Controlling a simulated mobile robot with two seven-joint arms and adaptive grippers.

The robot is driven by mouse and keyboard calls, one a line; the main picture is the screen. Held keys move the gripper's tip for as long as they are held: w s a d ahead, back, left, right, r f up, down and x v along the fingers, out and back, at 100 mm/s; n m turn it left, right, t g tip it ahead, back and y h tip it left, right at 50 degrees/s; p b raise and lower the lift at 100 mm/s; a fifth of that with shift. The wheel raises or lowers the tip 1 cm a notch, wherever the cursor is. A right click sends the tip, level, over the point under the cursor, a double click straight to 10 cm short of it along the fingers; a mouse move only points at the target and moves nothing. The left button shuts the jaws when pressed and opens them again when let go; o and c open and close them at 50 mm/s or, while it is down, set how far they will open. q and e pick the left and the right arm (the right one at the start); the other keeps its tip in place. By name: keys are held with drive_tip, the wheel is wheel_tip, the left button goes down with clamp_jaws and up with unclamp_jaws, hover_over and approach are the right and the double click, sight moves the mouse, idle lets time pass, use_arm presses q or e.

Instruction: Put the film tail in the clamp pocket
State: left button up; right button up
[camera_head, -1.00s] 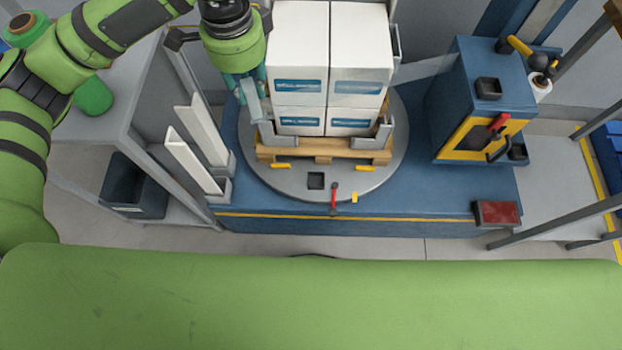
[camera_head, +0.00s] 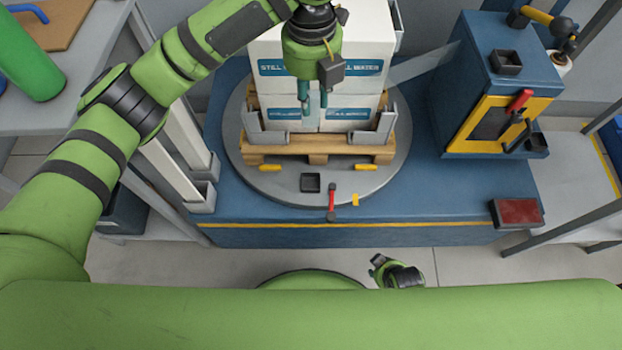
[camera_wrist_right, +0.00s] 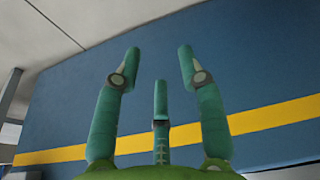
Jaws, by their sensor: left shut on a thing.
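A pale, see-through film strip (camera_head: 422,64) runs from the blue machine at the right toward the boxes. Its end, the film tail, is too thin to make out. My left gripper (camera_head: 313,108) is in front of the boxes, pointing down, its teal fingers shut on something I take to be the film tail. A small black square pocket (camera_head: 311,183), likely the clamp pocket, lies on the turntable's front, below and apart from the fingers. My right gripper (camera_wrist_right: 160,60) is open and empty, facing the blue base; it also shows in the head view (camera_head: 380,264).
Boxes (camera_head: 350,106) stand on a wooden pallet (camera_head: 320,146) on the round grey turntable (camera_head: 385,184). Grey corner brackets, yellow tabs and a red lever (camera_head: 331,200) are close by. White posts (camera_head: 170,160) stand at the left. The blue machine (camera_head: 500,70) is at the right.

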use_arm(q)
drive_tip(key=shift+f+b, duration=2.85)
drive_tip(key=shift+f, duration=10.45)
use_arm(e)
wheel_tip(320, 180, up, 10)
drive_tip(key=w, duration=0.2)
drive_tip(key=shift+a+r, duration=0.2)
drive_tip(key=shift+a, duration=0.15)
use_arm(q)
drive_tip(key=shift+f, duration=0.15)
drive_tip(key=o, duration=0.9)
drive_tip(key=shift+o, duration=0.2)
use_arm(e)
drive_tip(key=shift+r, duration=0.1)
